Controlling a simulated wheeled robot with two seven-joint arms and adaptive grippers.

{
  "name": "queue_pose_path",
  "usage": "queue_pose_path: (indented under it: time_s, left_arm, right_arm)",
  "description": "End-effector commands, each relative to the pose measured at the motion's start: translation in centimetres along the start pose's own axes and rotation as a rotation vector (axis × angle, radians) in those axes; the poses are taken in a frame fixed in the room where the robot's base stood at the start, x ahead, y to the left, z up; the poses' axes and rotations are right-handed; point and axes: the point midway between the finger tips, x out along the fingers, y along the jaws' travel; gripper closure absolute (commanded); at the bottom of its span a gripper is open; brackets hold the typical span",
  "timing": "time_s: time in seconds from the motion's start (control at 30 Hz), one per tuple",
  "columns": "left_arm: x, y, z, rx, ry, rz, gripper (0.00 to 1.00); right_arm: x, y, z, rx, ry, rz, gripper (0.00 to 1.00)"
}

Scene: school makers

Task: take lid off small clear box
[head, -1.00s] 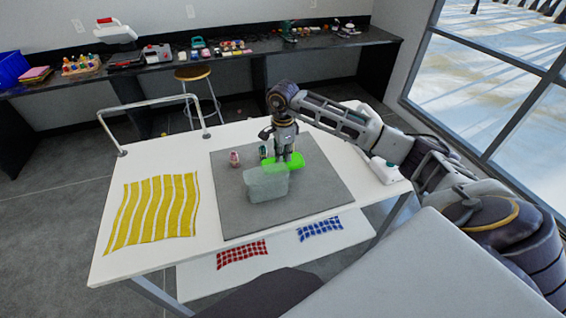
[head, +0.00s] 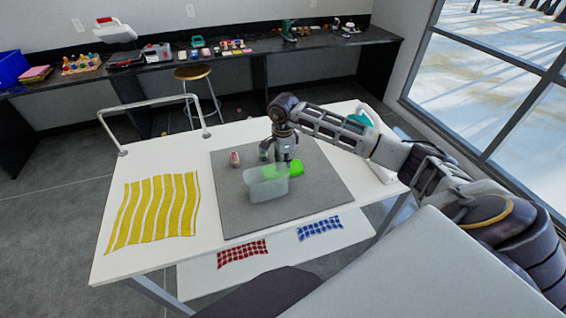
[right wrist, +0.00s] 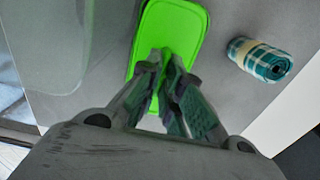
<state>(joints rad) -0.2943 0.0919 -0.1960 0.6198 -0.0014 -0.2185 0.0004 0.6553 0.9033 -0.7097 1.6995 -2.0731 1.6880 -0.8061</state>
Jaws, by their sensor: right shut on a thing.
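The green lid (head: 296,169) is on or just above the grey mat, behind and partly beside a translucent clear box (head: 268,188). In the right wrist view the lid (right wrist: 178,22) is a bright green rounded rectangle, and a clear wall (right wrist: 75,40) stands to its left. My right gripper (head: 287,160) points down and is shut on the lid; its fingertips (right wrist: 166,62) meet at the lid's near part. I cannot tell whether the lid touches a box beneath it. My left gripper is not in view.
A yellow striped cloth (head: 152,211) lies on the left of the white table. The mat's right side is clear.

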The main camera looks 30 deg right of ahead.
Motion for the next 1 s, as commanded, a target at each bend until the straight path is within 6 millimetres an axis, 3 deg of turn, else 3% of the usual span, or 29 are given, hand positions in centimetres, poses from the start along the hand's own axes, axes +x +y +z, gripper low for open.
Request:
queue_pose_path:
  time_s: [0.23, 0.3, 0.43, 1.0]
  left_arm:
    - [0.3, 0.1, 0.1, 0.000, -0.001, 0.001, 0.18]
    - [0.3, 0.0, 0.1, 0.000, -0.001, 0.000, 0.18]
    - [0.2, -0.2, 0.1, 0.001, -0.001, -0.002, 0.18]
    - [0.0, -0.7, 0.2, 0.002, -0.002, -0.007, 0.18]
  right_arm:
    - [0.3, 0.0, 0.0, 0.000, 0.000, 0.000, 1.00]
    - [0.2, 0.0, 0.0, 0.000, 0.000, 0.000, 0.87]
    - [0.2, 0.0, 0.0, 0.000, 0.000, 0.000, 0.72]
    - [-0.5, -0.1, 0.0, 0.000, -0.001, -0.002, 0.72]
